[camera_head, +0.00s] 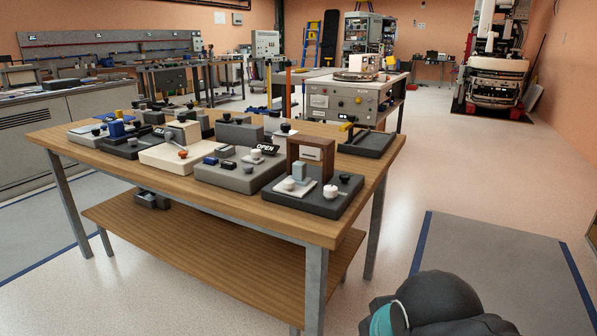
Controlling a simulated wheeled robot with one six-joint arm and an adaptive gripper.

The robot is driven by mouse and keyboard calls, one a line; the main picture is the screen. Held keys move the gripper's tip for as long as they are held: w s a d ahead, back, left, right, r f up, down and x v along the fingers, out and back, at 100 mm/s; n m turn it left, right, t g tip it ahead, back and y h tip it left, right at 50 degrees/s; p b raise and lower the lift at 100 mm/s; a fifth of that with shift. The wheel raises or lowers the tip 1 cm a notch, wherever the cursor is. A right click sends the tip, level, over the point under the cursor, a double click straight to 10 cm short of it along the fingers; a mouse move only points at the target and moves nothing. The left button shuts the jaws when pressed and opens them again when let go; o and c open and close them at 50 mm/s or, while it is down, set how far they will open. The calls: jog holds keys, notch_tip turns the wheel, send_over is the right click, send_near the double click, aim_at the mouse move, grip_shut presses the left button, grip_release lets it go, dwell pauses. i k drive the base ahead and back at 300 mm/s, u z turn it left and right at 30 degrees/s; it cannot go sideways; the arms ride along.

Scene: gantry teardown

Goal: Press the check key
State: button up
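No key that I can read as the check key stands out; lettering on the fixtures is mostly too small to tell. Several dark and pale fixture blocks with knobs stand on the wooden table (240,211). The nearest right block (310,204) bears a brown arch (311,149), a white knob and a black knob. A grey console (350,99) with small buttons stands behind the table. My gripper is not in view; only part of my dark arm shows at the bottom right.
A dark empty tray (367,143) lies at the table's right end. The table has a lower shelf (190,241) with a small dark box (151,199). The floor right of the table is clear. A large machine (497,75) stands at the back right.

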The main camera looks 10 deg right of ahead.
aim_at(345, 177)
jog(key=k, duration=1.35)
jog(key=u, duration=0.7)
jog(key=i, duration=1.5)
jog(key=z, duration=0.75)
